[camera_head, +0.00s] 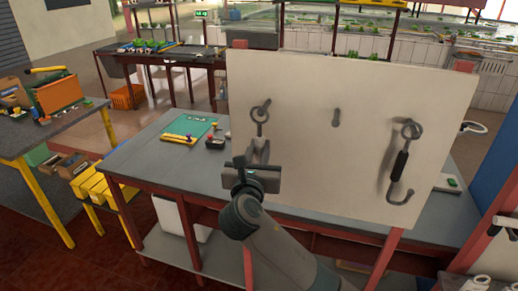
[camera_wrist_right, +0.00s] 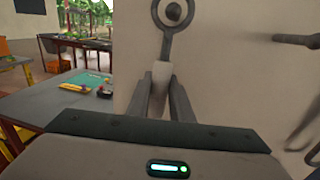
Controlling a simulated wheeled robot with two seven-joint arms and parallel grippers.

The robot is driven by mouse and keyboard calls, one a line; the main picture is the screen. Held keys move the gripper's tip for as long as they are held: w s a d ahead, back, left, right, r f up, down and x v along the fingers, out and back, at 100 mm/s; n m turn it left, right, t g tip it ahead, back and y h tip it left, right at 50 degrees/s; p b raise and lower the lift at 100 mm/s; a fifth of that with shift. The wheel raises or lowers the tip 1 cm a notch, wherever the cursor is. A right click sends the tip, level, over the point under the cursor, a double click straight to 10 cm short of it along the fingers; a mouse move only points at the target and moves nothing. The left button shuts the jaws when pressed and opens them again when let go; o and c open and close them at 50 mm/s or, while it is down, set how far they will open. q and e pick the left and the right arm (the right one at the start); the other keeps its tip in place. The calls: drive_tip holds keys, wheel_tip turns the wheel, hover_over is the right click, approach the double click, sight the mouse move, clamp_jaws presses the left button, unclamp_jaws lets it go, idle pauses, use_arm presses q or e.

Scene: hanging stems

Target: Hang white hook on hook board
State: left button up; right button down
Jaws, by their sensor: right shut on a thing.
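The white hook has a grey metal ring (camera_head: 259,114) and a white handle (camera_wrist_right: 159,82). My right gripper (camera_head: 260,152) is shut on the handle, in front of the left part of the upright cream hook board (camera_head: 315,160). The wrist view shows the ring (camera_wrist_right: 167,32) with the round dark end of the board's left peg (camera_wrist_right: 173,11) inside its opening. I cannot tell whether the ring bears on the peg. The hook's lower end is hidden by my gripper. My left gripper is not in view.
A black-handled hook (camera_head: 400,165) hangs on the board's right peg. The middle peg (camera_head: 336,117) is bare. The board stands on a grey table (camera_head: 150,168) with a green mat (camera_head: 195,130) and small tools to its left. A yellow-legged table (camera_head: 40,130) stands far left.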

drive_tip(key=shift+w+d+p, duration=0.3)
drive_tip(key=shift+w+p, duration=0.05)
drive_tip(key=shift+w, duration=0.5)
drive_tip(key=shift+w+d+p, duration=0.25)
drive_tip(key=shift+w+p, duration=0.1)
drive_tip(key=shift+w, duration=0.45)
idle(1.4)
drive_tip(key=shift+w+d+r+p, duration=0.1)
drive_tip(key=shift+w+p, duration=0.2)
idle(0.4)
drive_tip(key=shift+w, duration=0.15)
drive_tip(key=shift+w+d+f+p, duration=0.1)
drive_tip(key=shift+f+p, duration=0.25)
drive_tip(key=shift+f, duration=0.1)
idle(0.8)
idle(0.4)
drive_tip(key=c, duration=1.5)
unclamp_jaws()
